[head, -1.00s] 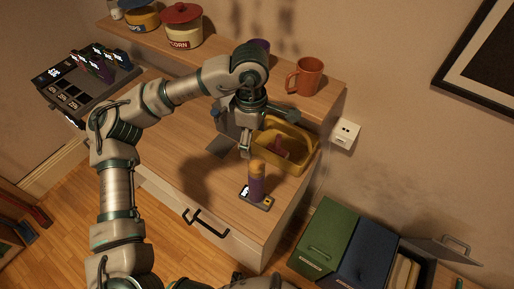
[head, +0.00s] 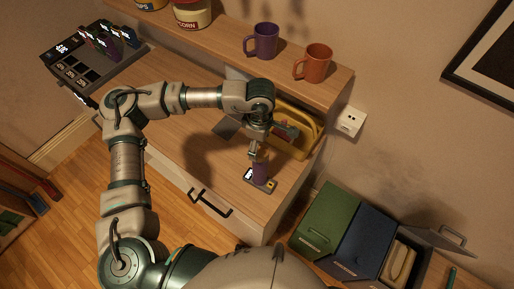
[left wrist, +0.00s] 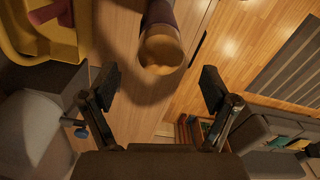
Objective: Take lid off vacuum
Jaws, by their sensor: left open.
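My left gripper (head: 257,152) is at the lid end of the vacuum and hides most of the lid in the head view. In the left wrist view my left gripper (left wrist: 159,85) is open, its fingers apart with nothing between the tips; the lid lies just beyond them. I do not see my right gripper.
A yellow bin (head: 300,140) stands behind the vacuum, close to my gripper. A purple mug (head: 262,41) and an orange mug (head: 313,62) stand on the raised shelf. Green and blue boxes (head: 330,218) are at the lower right. The counter left of the vacuum is largely clear.

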